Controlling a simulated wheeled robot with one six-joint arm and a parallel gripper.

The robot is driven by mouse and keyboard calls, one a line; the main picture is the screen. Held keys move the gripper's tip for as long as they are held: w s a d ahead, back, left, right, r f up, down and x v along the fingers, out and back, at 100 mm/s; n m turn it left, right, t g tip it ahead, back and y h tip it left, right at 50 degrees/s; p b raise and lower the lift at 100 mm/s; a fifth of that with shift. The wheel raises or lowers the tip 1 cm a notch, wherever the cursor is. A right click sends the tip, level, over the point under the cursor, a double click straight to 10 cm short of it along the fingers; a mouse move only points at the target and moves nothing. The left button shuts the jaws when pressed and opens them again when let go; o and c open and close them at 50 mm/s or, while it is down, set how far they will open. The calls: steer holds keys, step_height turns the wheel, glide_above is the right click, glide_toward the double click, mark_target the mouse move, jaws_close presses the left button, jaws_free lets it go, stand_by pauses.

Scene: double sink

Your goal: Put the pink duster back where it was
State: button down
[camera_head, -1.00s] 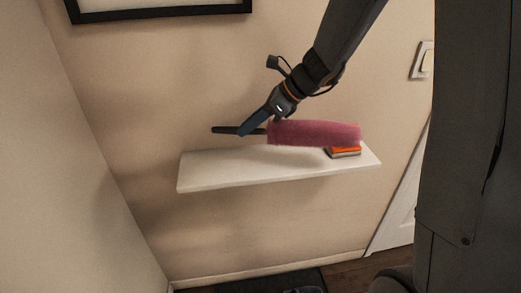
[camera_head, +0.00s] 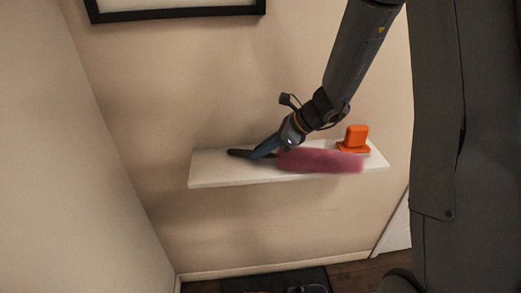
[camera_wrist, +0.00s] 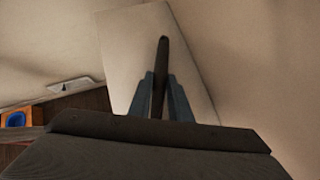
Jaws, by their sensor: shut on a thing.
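The pink duster (camera_head: 320,161) lies lengthwise over the white wall shelf (camera_head: 210,176), with its dark handle (camera_head: 240,153) to the left and its fluffy pink head to the right. My gripper (camera_head: 262,151) is shut on the duster near where handle and head meet. In the wrist view the dark handle (camera_wrist: 160,70) stands between my two blue-grey fingers, with the pale shelf (camera_wrist: 130,35) behind it; the pink head is hidden there. The duster is at or just above the shelf top; I cannot tell whether it touches.
An orange object (camera_head: 356,138) with an upright block stands at the shelf's right end, close behind the pink head. A black-framed picture (camera_head: 175,12) hangs above. A dark mat (camera_head: 265,281) lies on the floor below. The shelf's left end is clear.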

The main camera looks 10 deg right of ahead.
steer(key=shift+f, duration=0.1)
steer(key=c, duration=1.6)
jaws_free()
steer(key=shift+c, duration=0.2)
